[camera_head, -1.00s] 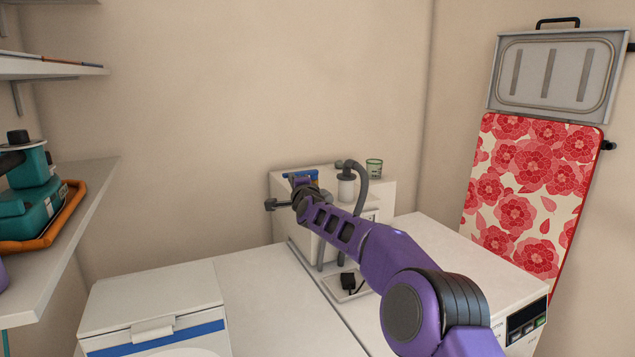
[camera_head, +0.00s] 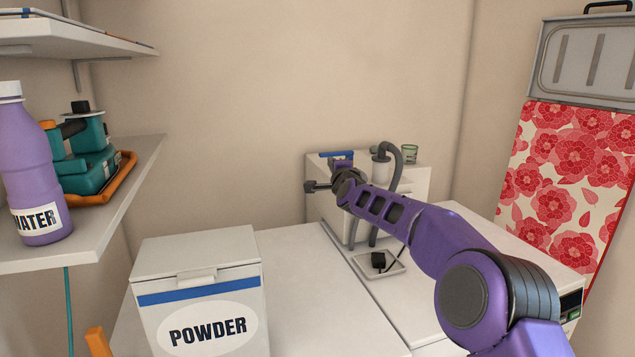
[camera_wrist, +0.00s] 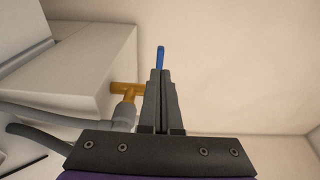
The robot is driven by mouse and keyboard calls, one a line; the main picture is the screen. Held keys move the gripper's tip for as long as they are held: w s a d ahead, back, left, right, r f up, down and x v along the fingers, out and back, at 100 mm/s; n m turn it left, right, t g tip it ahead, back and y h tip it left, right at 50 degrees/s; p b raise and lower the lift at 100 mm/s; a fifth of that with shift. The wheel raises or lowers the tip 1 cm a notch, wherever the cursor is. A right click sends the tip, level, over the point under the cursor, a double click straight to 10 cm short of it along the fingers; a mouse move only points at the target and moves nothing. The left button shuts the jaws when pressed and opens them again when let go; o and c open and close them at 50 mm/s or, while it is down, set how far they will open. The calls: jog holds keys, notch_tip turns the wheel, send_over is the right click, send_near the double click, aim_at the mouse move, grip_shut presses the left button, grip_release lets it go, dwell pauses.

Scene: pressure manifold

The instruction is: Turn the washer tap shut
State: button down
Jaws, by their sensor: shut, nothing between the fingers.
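The washer tap shows in the wrist view as a brass fitting (camera_wrist: 127,91) with a grey hose end below it. A blue lever (camera_wrist: 160,57) stands upright just beyond my fingertips. My gripper (camera_wrist: 160,74) is shut, its fingers together and pointing at the lever, with nothing held. The fingertips overlap the lever's lower end in the picture; I cannot tell if they touch. In the head view a blue piece (camera_head: 337,154) shows above my wrist at the white box, and my wrist hides most of the tap.
The white box (camera_head: 420,182) carries a grey hose (camera_head: 395,165) and a green cup (camera_head: 410,153). A small tray (camera_head: 393,266) lies before it. A powder box (camera_head: 205,300) stands front left; a water bottle (camera_head: 33,165) is on the left shelf (camera_head: 110,205).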

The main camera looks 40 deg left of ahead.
jog(key=s+d, duration=0.1)
jog(key=s, duration=0.7)
jog(key=shift+s+b, duration=0.35)
